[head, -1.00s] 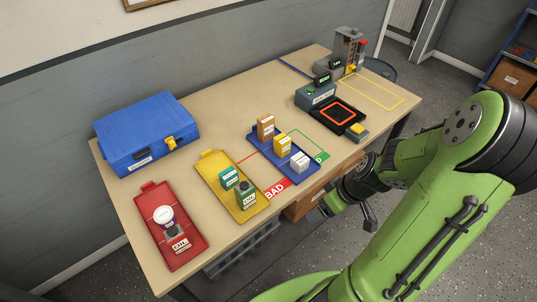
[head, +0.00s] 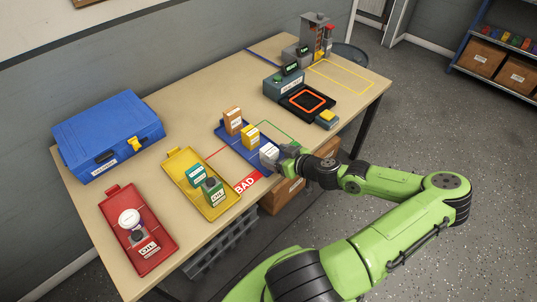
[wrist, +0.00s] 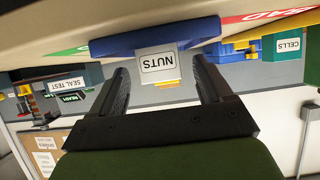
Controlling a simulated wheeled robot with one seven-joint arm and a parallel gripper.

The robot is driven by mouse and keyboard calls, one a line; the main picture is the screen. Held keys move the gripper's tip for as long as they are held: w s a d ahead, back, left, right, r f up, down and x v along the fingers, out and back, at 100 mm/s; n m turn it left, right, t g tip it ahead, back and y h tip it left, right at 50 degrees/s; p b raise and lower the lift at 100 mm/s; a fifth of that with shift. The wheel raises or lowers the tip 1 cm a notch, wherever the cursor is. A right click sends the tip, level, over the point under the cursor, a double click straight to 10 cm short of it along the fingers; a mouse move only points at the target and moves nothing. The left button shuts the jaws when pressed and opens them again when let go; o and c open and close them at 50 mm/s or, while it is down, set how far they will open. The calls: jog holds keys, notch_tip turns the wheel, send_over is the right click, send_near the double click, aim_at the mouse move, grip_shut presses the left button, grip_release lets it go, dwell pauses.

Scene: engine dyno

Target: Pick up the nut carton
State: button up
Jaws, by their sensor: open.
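The nut carton (head: 269,155) is a small white box on the near end of the blue tray (head: 229,134). In the wrist view, which is upside down, the carton (wrist: 158,66) shows its NUTS label facing me. My gripper (head: 283,156) is just right of the carton in the head view, low over the table's front edge. In the wrist view my gripper (wrist: 161,72) is open, with the carton framed between its fingertips and a gap on each side. I cannot tell how far the fingertips reach along it.
An orange-brown carton (head: 232,120) and a yellow carton (head: 250,136) stand behind on the same tray. A yellow tray (head: 177,161) with teal and green containers and a red tray (head: 119,201) lie to the left. The seal test unit (head: 284,84) is at the back right.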

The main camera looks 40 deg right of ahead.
aim_at(266, 151)
jog(key=x, duration=0.5)
jog(key=shift+w+r, duration=0.1)
jog(key=shift+w, duration=0.3)
jog(key=shift+s, duration=0.1)
jog(key=shift+c, duration=0.3)
jog(key=c, duration=1.1)
notch_tip(266, 151, up, 10)
jog(key=shift+r+p, duration=0.1)
jog(key=shift+p, duration=1.05)
jog(key=shift+c, duration=0.2)
